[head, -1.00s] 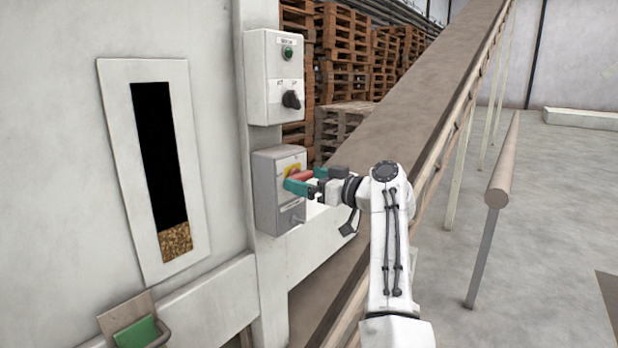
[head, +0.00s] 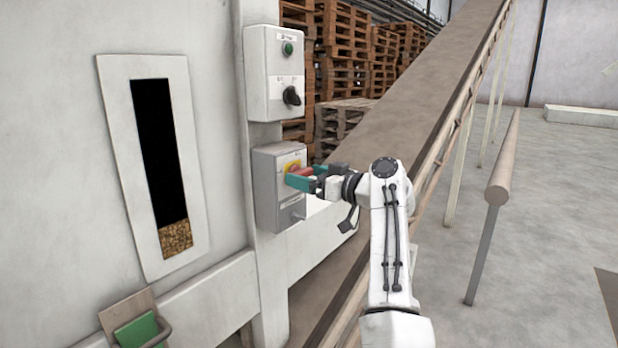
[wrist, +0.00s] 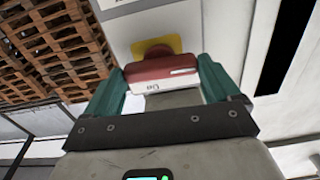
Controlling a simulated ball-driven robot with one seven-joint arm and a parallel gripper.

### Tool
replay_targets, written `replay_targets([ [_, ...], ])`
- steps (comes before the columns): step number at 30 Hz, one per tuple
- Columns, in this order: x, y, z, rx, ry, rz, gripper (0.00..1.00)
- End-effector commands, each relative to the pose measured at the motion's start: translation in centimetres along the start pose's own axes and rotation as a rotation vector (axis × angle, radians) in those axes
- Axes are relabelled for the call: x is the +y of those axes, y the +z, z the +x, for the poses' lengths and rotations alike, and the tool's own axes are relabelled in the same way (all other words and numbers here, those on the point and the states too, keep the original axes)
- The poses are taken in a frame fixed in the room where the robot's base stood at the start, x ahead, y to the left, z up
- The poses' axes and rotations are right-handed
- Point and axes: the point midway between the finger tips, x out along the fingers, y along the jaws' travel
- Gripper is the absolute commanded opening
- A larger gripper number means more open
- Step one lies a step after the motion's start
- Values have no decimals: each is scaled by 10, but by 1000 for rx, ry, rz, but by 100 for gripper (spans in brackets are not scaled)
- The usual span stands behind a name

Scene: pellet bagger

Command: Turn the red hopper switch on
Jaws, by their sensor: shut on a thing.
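The red hopper switch (head: 303,172) is a red handle on a yellow plate, on the front of the lower grey box. In the wrist view the red handle (wrist: 160,72) sits between my two teal fingers, with the yellow plate (wrist: 155,47) behind it. A white strip with small lettering shows along the handle's near edge. My gripper (head: 301,178) is shut on the handle, one finger on each side; it also shows in the wrist view (wrist: 160,82). The fingers hide part of the handle in the head view, and its exact setting is hard to read.
An upper grey box (head: 275,75) with a green button (head: 288,48) and a black rotary knob (head: 291,96) is mounted above. A sight window (head: 176,240) shows pellets at left. A sloping conveyor (head: 400,90) runs behind my arm. Open floor lies at right.

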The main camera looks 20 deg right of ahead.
Motion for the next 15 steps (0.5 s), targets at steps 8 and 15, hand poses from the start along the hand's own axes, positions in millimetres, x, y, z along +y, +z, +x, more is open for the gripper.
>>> replay_targets([
  [8, 0, 1, 0, -1, -1, 164, 59],
  [15, 1, 0, 0, -2, -1, 386, 59],
])
